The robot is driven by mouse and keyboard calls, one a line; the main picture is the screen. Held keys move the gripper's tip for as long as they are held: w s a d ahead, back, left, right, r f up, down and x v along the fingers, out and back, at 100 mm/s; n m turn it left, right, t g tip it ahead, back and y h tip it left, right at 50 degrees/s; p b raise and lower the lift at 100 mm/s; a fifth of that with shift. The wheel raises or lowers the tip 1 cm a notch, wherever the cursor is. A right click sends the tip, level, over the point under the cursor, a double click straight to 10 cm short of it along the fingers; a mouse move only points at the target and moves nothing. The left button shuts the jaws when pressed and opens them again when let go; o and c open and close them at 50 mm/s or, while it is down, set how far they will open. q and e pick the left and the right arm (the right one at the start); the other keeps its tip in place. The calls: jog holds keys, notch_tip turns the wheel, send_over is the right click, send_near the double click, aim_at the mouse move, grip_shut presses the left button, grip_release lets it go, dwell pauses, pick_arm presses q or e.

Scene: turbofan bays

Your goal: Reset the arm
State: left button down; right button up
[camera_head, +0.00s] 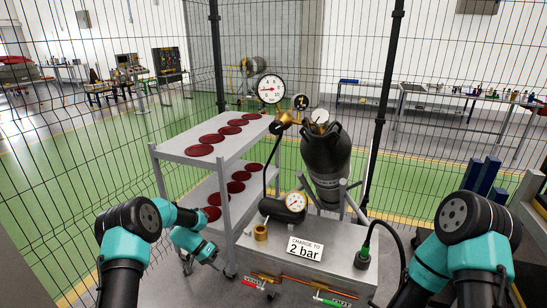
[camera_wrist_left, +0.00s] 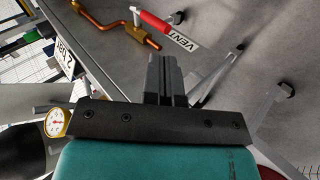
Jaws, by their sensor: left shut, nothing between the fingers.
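My left arm comes in from the left in the head view, with its teal wrist bent down beside the two-tier cart. My left gripper's dark fingers (camera_wrist_left: 163,65) are together and empty in the left wrist view, above the grey surface. They point towards a red-handled vent valve (camera_wrist_left: 152,22) on a copper pipe and stay apart from it. My right arm shows at the right of the head view. Its gripper is out of view.
The cart (camera_head: 170,152) carries several dark red discs. A wire fence stands behind. Blue blocks (camera_head: 482,176) stand near my right arm.

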pick_arm(q)
jog(key=s+d+f+n+t+y, duration=0.1)
jog(key=s+f+n+y, duration=0.1)
jog(key=s+f, duration=0.45)
jog(key=s+d+f+n+y, duration=0.1)
jog(key=s+f+n+y, duration=0.15)
jog(key=s, duration=0.75)
jog(key=s+d+r+n+t, duration=0.1)
jog(key=s+r+n, duration=0.1)
jog(key=s, duration=1.3)
jog(key=shift+d+t+y, duration=0.25)
jog(key=shift+t+y, duration=0.15)
jog(key=shift+y, duration=0.05)
